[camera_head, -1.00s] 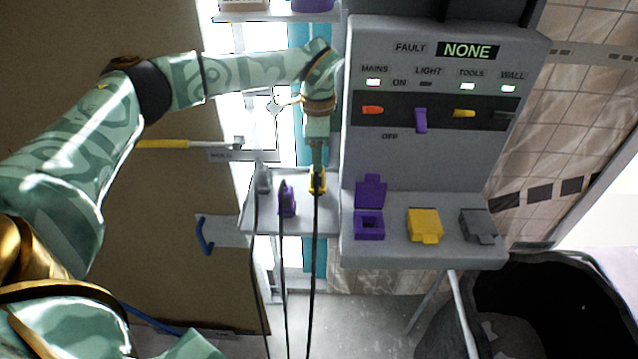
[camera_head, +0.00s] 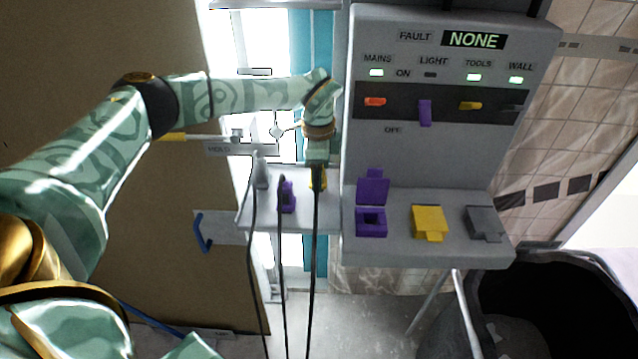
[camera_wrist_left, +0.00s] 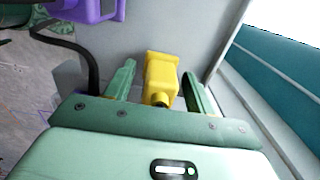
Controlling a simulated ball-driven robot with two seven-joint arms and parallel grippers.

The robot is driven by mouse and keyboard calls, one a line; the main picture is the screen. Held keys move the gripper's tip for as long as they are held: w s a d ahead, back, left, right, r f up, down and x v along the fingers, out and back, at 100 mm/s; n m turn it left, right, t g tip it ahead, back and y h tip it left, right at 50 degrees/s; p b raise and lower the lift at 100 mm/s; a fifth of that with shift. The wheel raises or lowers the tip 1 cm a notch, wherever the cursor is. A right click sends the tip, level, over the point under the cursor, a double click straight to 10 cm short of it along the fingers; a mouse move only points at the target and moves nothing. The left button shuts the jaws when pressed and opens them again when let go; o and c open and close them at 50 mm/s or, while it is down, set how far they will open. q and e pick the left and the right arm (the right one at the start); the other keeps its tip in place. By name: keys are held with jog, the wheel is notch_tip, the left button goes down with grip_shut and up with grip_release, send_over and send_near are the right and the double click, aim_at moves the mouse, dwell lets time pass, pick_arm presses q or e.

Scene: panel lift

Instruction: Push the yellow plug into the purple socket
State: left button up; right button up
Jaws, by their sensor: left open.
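The yellow plug (camera_wrist_left: 160,75) stands on a small grey shelf. In the left wrist view it sits between the two spread fingers of my left gripper (camera_wrist_left: 152,88), with a visible gap on the right side. In the head view my left gripper (camera_head: 317,165) is over the yellow plug (camera_head: 318,181) and hides most of it. A black cable hangs down from there. The purple socket (camera_head: 370,222) is on the panel's lower ledge, with its lid raised and its square hole showing. My right gripper is not in view.
A purple plug (camera_head: 287,197) and a grey plug (camera_head: 262,172) stand on the shelf (camera_head: 250,215), left of the yellow one. A yellow socket (camera_head: 429,222) and grey socket (camera_head: 484,222) have closed-looking covers. A dark bin (camera_head: 560,275) stands at lower right.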

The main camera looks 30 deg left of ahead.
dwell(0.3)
pick_arm(q)
jog(key=shift+f, duration=0.1)
jog(key=c, duration=0.8)
jog(key=shift+r, duration=0.35)
jog(key=r+p, duration=0.1)
jog(key=r, duration=0.2)
jog(key=shift+d+r+p, duration=0.15)
jog(key=shift+d+p, duration=0.05)
jog(key=shift+p, duration=0.15)
jog(key=s+d+r+p, duration=0.1)
jog(key=s+d+r, duration=0.1)
jog(key=d+r, duration=0.1)
jog(key=s+d+r, duration=0.3)
jog(key=d, duration=0.1)
jog(key=s+d+r+p, duration=0.1)
jog(key=s+d+r, duration=0.1)
jog(key=d+r, duration=0.1)
jog(key=shift+s+d+p, duration=0.15)
jog(key=shift+d+p, duration=0.2)
jog(key=shift+d, duration=0.45)
